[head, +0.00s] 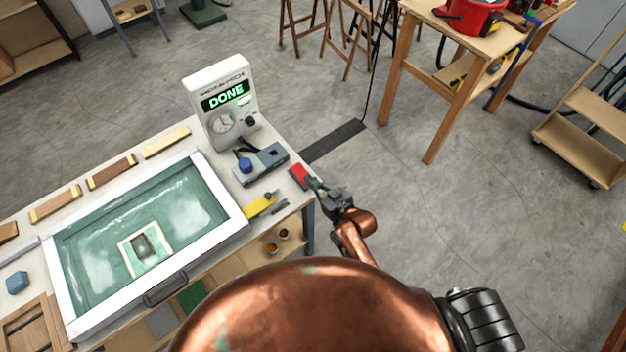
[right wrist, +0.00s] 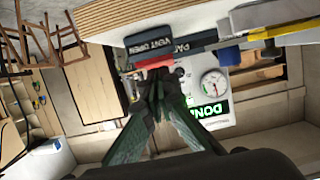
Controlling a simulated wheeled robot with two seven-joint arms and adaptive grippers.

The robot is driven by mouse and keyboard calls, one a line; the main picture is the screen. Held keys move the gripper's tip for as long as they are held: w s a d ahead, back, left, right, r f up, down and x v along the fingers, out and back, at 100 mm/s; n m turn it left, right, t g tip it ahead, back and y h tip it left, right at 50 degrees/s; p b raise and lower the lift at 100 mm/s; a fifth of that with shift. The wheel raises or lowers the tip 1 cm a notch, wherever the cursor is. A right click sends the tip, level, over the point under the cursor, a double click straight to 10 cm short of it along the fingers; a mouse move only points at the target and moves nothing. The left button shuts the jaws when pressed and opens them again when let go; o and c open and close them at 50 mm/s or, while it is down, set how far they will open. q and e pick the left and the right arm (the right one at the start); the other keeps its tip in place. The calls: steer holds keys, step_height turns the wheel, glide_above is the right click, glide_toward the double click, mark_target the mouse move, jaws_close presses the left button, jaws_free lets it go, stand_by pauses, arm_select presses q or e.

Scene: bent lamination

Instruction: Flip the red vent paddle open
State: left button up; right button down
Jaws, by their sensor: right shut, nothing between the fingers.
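The red vent paddle (head: 298,176) is at the right end of the bench, by the grey valve block (head: 262,165) with a blue knob. In the right wrist view the red paddle (right wrist: 156,62) lies beside a dark strip (right wrist: 155,44) lettered "VENT OPEN". My right gripper (head: 313,184) is shut and empty, right next to the paddle. In the right wrist view its fingertips (right wrist: 163,82) are together just below the red piece. I cannot tell whether they touch it. My left gripper is not in view.
The white vacuum press unit (head: 219,95) reads "DONE" behind the valve block. A framed press (head: 232,222) with a green membrane fills the bench's left. A yellow tool (head: 260,205) lies in front of the valve block. Floor is open right of the bench.

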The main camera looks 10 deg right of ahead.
steer(key=shift+r+p, duration=0.3)
steer(key=shift+r, duration=0.1)
steer(key=r+p+v, duration=0.1)
steer(key=p+v, duration=0.1)
steer(key=v, duration=0.9)
steer(key=shift+d, duration=0.1)
